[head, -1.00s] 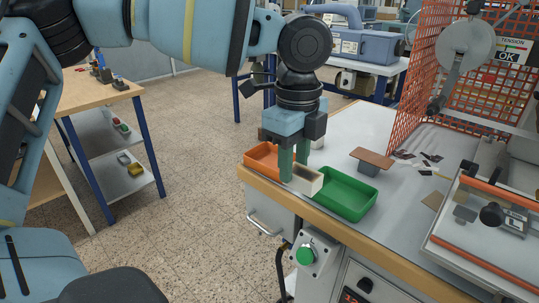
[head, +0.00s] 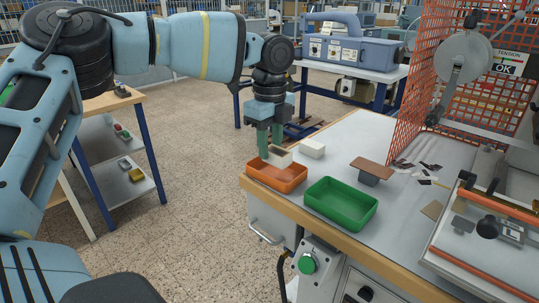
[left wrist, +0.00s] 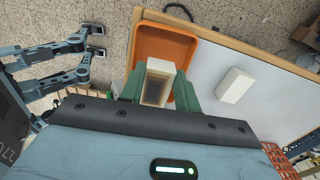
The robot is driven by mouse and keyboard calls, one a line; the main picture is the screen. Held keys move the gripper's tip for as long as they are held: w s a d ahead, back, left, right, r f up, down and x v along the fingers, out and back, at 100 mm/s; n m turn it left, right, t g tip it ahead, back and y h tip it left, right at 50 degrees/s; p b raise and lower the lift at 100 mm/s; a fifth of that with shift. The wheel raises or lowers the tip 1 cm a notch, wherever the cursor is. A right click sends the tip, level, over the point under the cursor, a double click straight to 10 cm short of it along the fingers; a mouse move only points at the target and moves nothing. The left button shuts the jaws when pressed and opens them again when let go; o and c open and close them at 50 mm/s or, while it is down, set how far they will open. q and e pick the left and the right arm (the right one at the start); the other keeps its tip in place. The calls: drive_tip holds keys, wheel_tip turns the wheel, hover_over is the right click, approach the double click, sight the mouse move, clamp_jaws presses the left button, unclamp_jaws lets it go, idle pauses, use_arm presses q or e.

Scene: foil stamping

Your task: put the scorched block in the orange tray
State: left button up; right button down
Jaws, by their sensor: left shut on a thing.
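My left gripper (head: 270,147) is shut on a cream block (head: 281,157) with a brown, scorched-looking patch on one face. The brown patch also shows between the green fingers in the left wrist view (left wrist: 154,90). The gripper holds the block over the orange tray (head: 290,186), near its back side. I cannot tell whether the block touches the tray. The orange tray sits at the bench's left corner, and its bare floor shows in the left wrist view (left wrist: 165,45). My right gripper is not in view.
A plain white block (head: 312,149) stands on the bench behind the trays. An empty green tray (head: 341,204) is to the right of the orange one. A brown plate on a grey block (head: 371,168) and dark scraps (head: 415,167) lie farther right, by an orange mesh guard (head: 415,85).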

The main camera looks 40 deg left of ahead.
sight(270, 147)
use_arm(q)
drive_tip(key=shift+w+a+f, duration=0.1)
drive_tip(key=shift+a+f, duration=0.05)
drive_tip(key=shift+f, duration=1.6)
drive_tip(key=shift+f, duration=0.2)
drive_tip(key=o, duration=0.7)
wheel_tip(270, 147, up, 12)
drive_tip(key=shift+r, duration=0.2)
